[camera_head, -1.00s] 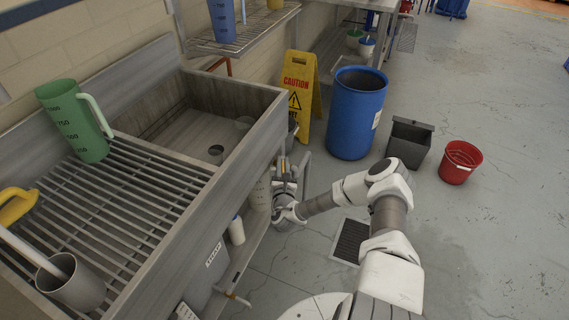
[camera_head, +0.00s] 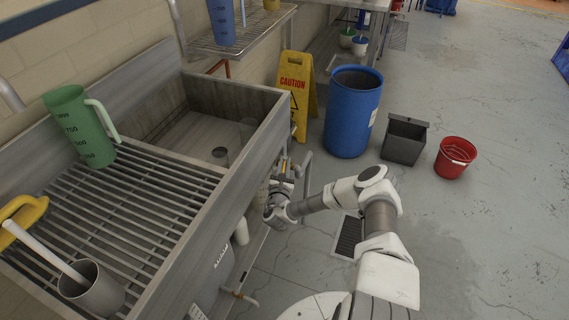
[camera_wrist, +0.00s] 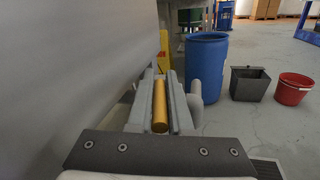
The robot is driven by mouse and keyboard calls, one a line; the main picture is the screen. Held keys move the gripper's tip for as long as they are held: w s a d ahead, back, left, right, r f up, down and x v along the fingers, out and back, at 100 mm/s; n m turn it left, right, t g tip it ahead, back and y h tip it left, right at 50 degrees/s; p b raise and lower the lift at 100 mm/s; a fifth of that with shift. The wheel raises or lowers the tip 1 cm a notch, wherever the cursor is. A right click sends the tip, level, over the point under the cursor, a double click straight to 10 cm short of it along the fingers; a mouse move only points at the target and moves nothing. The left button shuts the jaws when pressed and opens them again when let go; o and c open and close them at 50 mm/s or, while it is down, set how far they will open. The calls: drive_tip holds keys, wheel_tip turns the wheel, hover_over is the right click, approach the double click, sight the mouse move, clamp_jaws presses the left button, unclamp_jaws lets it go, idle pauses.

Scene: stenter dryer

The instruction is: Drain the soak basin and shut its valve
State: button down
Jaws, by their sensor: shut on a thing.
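The steel soak basin (camera_head: 187,128) is on the left in the head view, with a round drain opening (camera_head: 220,156) in its floor. No water surface is evident in it. My gripper (camera_head: 283,178) is low beside the basin's outer right wall. In the wrist view my gripper (camera_wrist: 160,105) is shut on a yellow-orange valve handle (camera_wrist: 160,106), which lies lengthwise between the fingers. The handle is barely visible in the head view. The valve body is hidden, so I cannot tell whether it is open. A grey pipe (camera_head: 307,174) stands just right of the gripper.
A blue barrel (camera_head: 352,115), a yellow caution sign (camera_head: 303,92), a grey bin (camera_head: 404,142) and a red bucket (camera_head: 455,158) stand beyond my arm. A slatted drainboard (camera_head: 150,205) holds a green jug (camera_head: 82,127) and a grey cup (camera_head: 94,290). Floor at right is clear.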

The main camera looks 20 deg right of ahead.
drive_tip(key=shift+f, duration=0.1)
drive_tip(key=c, duration=0.8)
unclamp_jaws()
drive_tip(key=shift+c, duration=0.2)
drive_tip(key=shift+s, duration=0.1)
drive_tip(key=p+v, duration=0.2)
drive_tip(key=v, duration=1.5)
drive_tip(key=shift+s, duration=0.15)
